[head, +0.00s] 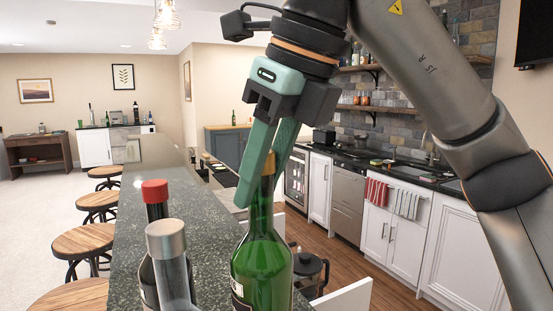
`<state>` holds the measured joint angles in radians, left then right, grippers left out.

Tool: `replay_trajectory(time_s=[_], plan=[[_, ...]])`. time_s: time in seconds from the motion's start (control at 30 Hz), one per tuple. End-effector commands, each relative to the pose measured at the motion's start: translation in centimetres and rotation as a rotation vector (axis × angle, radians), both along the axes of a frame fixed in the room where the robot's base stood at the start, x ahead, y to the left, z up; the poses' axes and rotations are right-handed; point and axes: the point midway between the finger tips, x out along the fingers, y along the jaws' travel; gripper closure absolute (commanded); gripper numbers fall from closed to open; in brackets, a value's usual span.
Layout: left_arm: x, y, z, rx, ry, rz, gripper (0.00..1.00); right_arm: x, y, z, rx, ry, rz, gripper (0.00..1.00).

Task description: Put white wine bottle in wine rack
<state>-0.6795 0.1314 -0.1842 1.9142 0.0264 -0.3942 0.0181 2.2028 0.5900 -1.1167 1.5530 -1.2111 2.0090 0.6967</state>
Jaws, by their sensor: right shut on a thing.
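A green glass wine bottle (262,262) with a yellow-gold top stands upright at the bottom centre of the head view. Its lower end is cut off by the frame, so I cannot tell whether it rests on anything. My right gripper (257,185), with pale green fingers, comes down from above. It is shut on the green bottle's neck, with one finger on each side. My left gripper is not in view. I cannot make out a wine rack for certain.
The dark stone bar top (130,240) runs away from me. Wooden stools (85,243) line its left side. A coffee press (309,271) is at right.

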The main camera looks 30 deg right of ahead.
Motion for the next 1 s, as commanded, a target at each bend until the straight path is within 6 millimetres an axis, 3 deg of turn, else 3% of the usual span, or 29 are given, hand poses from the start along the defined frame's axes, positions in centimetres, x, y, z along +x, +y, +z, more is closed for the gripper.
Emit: replay_trajectory(time_s=[0.23, 0.5, 1.0], plan=[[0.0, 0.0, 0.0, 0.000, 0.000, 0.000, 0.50, 1.0, 0.0, -1.0, 0.004, -0.005, 0.000, 1.00], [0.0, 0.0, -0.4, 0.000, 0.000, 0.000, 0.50, 1.5, 0.0, -4.1, 0.004, -0.007, 0.000, 1.00], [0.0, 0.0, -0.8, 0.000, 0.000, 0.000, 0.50, 1.4, 0.1, -4.9, 0.005, -0.008, 0.000, 1.00]])
